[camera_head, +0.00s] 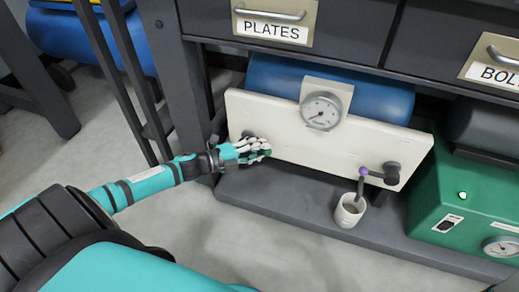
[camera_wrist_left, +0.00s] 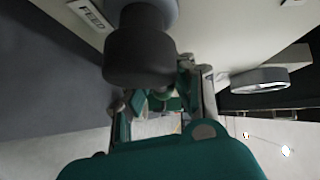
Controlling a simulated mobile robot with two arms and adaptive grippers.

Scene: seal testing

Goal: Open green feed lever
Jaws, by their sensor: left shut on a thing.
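The green feed lever (camera_head: 268,153) is mostly hidden by my left fingers in the head view; a bit of green shows at their tips. It sits at the left end of a white panel (camera_head: 300,150). My left gripper (camera_head: 260,150) is shut on the lever. In the left wrist view, the dark round valve body (camera_wrist_left: 142,55) fills the top middle, beside a FEED label (camera_wrist_left: 91,13). The fingers (camera_wrist_left: 165,98) reach up just below it, with green between them. The lever's exact angle is hard to tell. My right gripper is not in view.
A round gauge (camera_head: 322,111) stands at the panel's upper middle. A second valve with a purple-tipped lever (camera_head: 364,171) is at the right, above a white cup (camera_head: 346,217). A green box (camera_head: 470,190) stands at the right. Drawers (camera_head: 285,22) overhang the panel.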

